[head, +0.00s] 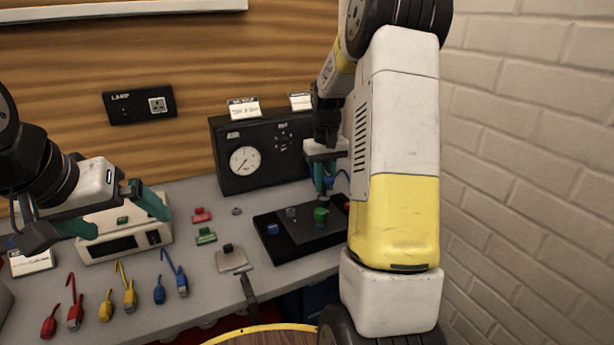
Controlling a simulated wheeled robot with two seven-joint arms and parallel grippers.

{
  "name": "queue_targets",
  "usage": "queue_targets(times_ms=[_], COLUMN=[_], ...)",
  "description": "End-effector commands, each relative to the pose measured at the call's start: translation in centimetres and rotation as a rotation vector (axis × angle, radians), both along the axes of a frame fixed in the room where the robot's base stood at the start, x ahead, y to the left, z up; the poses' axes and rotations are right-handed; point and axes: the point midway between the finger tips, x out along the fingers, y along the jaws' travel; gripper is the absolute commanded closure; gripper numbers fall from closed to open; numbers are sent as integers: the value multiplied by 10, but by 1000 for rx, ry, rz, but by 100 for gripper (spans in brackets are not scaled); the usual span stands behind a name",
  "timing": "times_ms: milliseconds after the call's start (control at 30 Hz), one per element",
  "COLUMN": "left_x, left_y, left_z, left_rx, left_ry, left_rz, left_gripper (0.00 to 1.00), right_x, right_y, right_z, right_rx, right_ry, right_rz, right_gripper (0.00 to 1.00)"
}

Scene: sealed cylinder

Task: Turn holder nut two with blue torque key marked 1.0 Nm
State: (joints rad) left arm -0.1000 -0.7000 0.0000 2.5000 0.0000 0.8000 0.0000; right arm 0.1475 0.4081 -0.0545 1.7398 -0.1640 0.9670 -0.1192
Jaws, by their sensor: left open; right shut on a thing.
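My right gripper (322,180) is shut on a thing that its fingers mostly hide. A curved blue piece (342,177) shows beside the fingers, but I cannot read any marking on it. The gripper is above a black base plate (262,250), over a green knob-like part (320,215). A blue part (272,229) and a small grey part (291,212) are also on that plate. I cannot tell which part is holder nut two. My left gripper (120,215) is open and empty at the left.
A black gauge box (240,185) stands behind the plate. Red tools (74,312) and yellow tools (128,292) lie at front left. A white device (105,243) is under my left gripper. A grey plate (232,262) lies mid-bench. A brick wall (530,170) closes the right.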

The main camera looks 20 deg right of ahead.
Motion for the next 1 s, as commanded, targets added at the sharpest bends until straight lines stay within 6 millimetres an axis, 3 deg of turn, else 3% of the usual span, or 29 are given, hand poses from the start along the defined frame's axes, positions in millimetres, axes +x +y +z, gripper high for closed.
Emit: queue_targets(times_ms=[267, 633, 1000], left_x=[0, 0, 0], left_y=[0, 0, 0], left_z=[0, 0, 0], left_rx=[0, 0, 0], left_ry=[0, 0, 0], left_rz=[0, 0, 0], left_gripper=[0, 0, 0], right_x=[0, 0, 0], right_y=[0, 0, 0], right_z=[0, 1, 1], right_rx=[0, 0, 0], right_ry=[-1, -1, -2], right_rz=[-9, -431, -485], right_gripper=[100, 100, 100])
